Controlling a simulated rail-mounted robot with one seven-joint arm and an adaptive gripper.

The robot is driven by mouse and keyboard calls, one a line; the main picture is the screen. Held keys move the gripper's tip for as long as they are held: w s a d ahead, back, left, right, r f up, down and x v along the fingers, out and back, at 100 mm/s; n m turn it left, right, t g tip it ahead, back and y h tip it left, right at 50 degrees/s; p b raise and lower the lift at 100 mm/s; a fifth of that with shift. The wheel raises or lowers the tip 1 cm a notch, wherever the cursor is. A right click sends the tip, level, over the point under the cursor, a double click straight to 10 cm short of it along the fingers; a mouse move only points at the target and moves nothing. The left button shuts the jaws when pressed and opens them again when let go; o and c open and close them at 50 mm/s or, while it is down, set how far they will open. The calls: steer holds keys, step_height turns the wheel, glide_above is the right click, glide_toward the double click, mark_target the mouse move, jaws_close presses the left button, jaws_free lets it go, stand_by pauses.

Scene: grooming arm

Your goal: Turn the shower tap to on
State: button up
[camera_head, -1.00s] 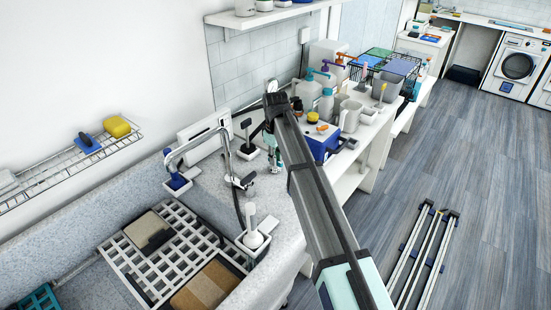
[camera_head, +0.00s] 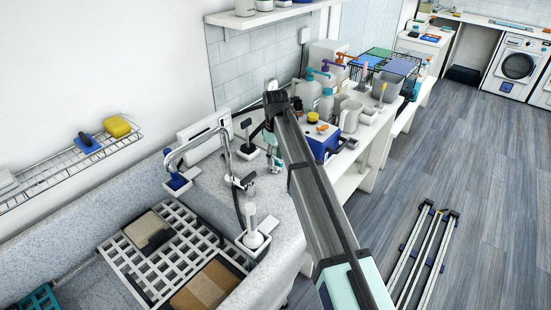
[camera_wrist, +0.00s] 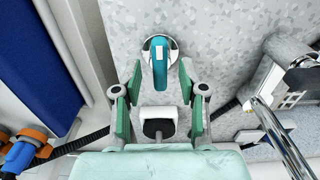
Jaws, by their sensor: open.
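A teal lever (camera_wrist: 160,68) on a round pale base stands on the speckled counter, in the wrist view's upper middle; it looks like the tap handle. My gripper (camera_wrist: 159,80) is open, with its green fingers apart on either side of the lever's lower end. I cannot tell whether they touch it. In the head view my gripper (camera_head: 274,163) points down over the counter, right of the chrome faucet (camera_head: 229,150). My arm and fingers largely hide the lever there. The faucet's curved pipe (camera_wrist: 280,137) also shows at the wrist view's right.
A white grid rack (camera_head: 150,270) lies in the basin at the left. A black-handled tool in a holder (camera_head: 247,150) stands close left of my gripper. Bottles (camera_head: 326,103) and a blue box (camera_head: 318,146) crowd the counter to the right.

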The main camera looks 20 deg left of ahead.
mark_target(276, 160)
step_height(276, 160, up, 11)
steer(key=shift+r, duration=0.2)
stand_by(0.5)
